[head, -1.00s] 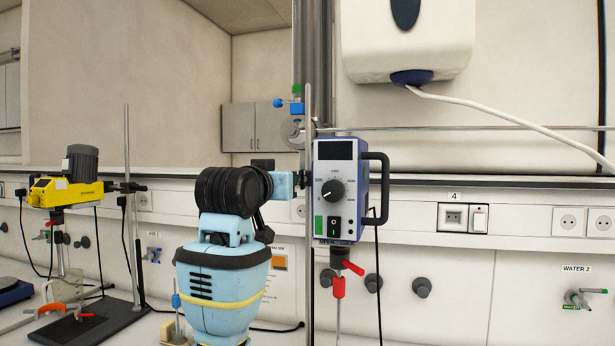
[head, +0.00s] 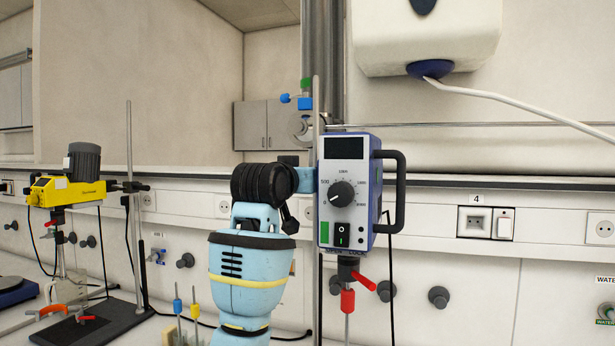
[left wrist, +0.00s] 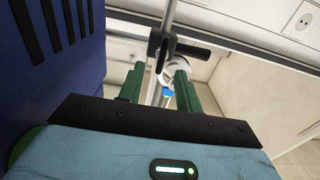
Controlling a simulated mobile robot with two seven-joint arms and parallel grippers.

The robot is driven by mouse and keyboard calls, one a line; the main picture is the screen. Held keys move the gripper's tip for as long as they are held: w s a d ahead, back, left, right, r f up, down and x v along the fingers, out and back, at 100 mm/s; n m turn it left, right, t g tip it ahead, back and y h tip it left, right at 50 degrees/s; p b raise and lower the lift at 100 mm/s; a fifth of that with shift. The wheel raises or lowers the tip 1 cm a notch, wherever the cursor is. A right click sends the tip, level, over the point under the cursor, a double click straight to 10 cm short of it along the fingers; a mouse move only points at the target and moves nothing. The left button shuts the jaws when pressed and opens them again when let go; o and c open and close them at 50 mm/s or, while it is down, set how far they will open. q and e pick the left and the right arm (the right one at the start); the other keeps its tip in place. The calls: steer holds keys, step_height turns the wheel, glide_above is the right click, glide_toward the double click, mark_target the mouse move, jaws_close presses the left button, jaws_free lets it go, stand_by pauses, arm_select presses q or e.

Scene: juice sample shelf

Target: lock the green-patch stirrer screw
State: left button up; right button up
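The blue-and-white stirrer (head: 343,195) with the green patch (head: 324,232) is mounted upright at a vertical stand rod (head: 317,110). Its blue vented side fills the left of the left wrist view (left wrist: 55,45). My left arm reaches in at the stirrer's left side; its fingers are hidden in the head view. In the left wrist view my left gripper (left wrist: 158,72) has its two green fingers apart, with nothing visibly gripped. A black clamp piece with a bar (left wrist: 158,44) is at the rod just beyond the fingertips; I cannot tell which part is the screw. My right gripper is not in view.
A blue-and-green clamp (head: 304,98) with a silver ring is higher on the rod. A yellow stirrer (head: 68,191) on its own stand is at the left. Small blue- and yellow-topped items (head: 186,308) stand low beside my arm. A white dispenser (head: 425,35) hangs upper right.

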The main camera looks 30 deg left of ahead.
arm_select(q)
steer(key=x, duration=0.3)
steer(key=shift+w, duration=0.1)
